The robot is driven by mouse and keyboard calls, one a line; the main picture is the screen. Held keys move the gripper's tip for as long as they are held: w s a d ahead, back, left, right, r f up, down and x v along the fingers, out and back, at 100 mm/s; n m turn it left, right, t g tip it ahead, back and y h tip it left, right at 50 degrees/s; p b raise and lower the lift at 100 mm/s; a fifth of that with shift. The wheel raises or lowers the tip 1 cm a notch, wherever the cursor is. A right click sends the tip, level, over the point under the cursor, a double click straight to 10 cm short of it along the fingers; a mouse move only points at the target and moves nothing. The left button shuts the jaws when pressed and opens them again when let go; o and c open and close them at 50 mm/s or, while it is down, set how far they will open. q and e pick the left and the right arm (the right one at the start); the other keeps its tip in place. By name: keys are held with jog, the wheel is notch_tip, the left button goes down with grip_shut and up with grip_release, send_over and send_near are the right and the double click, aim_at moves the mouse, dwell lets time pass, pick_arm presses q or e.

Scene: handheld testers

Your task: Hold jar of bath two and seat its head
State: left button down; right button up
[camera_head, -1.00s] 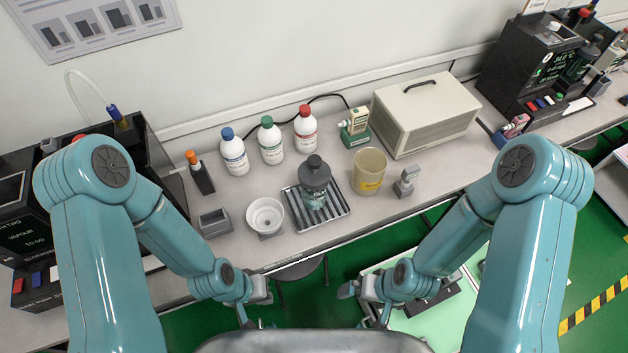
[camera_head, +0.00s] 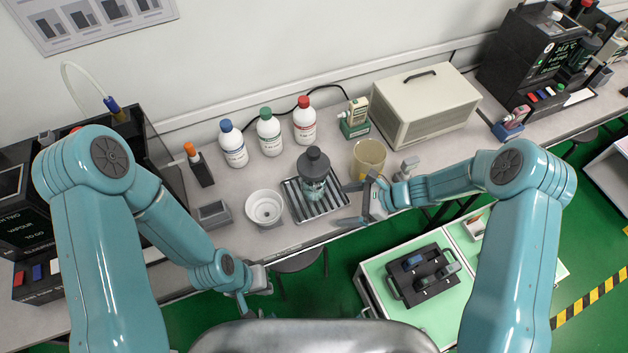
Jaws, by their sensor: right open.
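A white bowl (camera_head: 264,207) stands left of the tray and a yellowish beaker (camera_head: 368,158) behind my right gripper. Three capped bottles (camera_head: 268,134) stand behind. A beige box (camera_head: 425,105) is at the back right. A black case (camera_head: 424,274) lies on the green-topped cart below.

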aim_at(317, 187)
jog(key=shift+m+t+y, duration=0.6)
jog(key=shift+m+t, duration=0.1)
jog(key=shift+m, duration=0.1)
jog(key=w+r, duration=0.2)
jog(key=w, duration=0.1)
jog(key=shift+w+r, duration=0.1)
jog(key=shift+w, duration=0.15)
jog(key=shift+w+a+r, duration=0.1)
jog(key=shift+w+r, duration=0.15)
jog(key=shift+w, duration=0.05)
jog(key=shift+w+a, duration=0.1)
jog(key=shift+a, duration=0.1)
jog(key=x, duration=0.9)
jog(key=shift+w+a+f, duration=0.15)
jog(key=shift+c, duration=0.3)
jog(key=c, duration=0.6)
